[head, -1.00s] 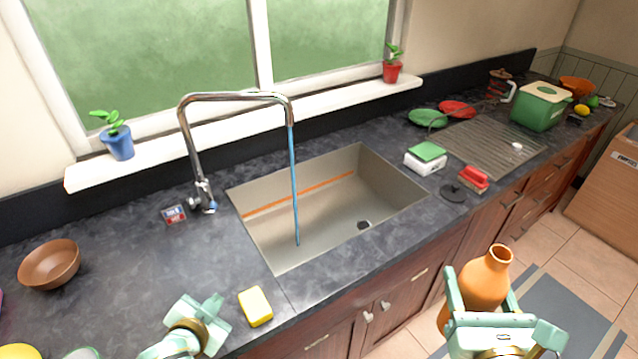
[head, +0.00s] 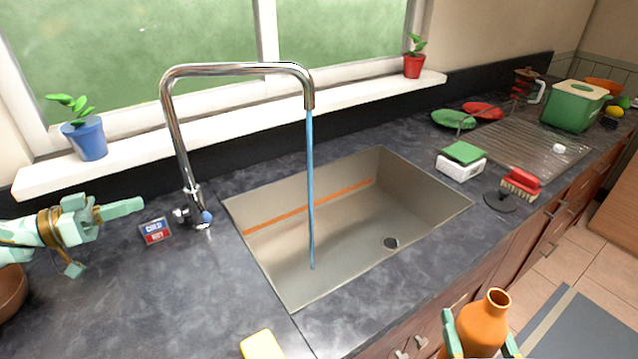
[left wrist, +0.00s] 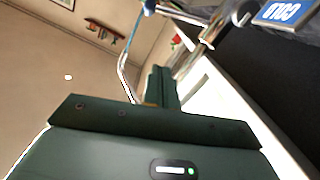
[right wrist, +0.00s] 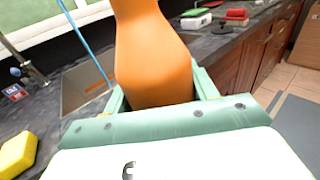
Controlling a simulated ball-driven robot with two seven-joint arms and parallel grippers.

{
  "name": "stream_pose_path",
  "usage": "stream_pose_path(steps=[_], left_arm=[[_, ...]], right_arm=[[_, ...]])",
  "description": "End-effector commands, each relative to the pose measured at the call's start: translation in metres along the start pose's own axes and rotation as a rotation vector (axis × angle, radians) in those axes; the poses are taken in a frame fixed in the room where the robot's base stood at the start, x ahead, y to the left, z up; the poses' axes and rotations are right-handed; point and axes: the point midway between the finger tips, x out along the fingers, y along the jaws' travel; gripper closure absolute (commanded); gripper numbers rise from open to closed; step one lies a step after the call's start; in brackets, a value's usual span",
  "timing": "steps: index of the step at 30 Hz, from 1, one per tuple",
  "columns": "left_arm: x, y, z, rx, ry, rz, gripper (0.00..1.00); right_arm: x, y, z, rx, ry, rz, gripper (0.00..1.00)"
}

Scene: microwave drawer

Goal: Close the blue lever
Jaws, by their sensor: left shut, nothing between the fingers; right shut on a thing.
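The blue lever (head: 207,217) is a small blue knob on the base of the chrome faucet (head: 176,130). A blue stream of water (head: 311,190) runs from the spout into the sink. The blue end also shows at the top of the left wrist view (left wrist: 149,6). My left gripper (head: 128,207) is shut and empty, left of the faucet base and apart from it, pointing right. My right gripper (head: 482,345) is shut on an orange bottle (head: 484,324), held upright at the front right; the bottle fills the middle of the right wrist view (right wrist: 152,55).
A cold/hot sign (head: 156,231) stands between my left gripper and the faucet base. The sink (head: 262,270) lies to the right. A yellow sponge (head: 262,345) is at the front, a brown bowl (head: 12,292) at the left, a blue potted plant (head: 86,139) on the sill.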

Motion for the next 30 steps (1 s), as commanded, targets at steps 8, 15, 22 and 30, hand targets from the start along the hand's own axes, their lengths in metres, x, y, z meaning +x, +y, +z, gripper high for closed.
stream_pose_path(steps=[8,15,22,30], left_arm=[[0.057,0.001,-0.001,0.003,0.005,0.005,1.00],[0.095,0.000,0.015,-0.003,0.000,0.002,1.00],[0.099,0.001,0.037,0.000,0.001,0.000,1.00],[0.100,0.001,0.039,0.002,0.002,0.001,1.00]], right_arm=[[0.000,0.000,-0.003,0.000,0.001,0.000,0.65],[0.001,0.000,-0.011,0.000,0.006,0.000,0.65],[0.002,0.000,-0.018,0.000,0.010,0.000,0.65],[0.002,0.000,-0.018,0.000,0.010,0.000,0.65]])
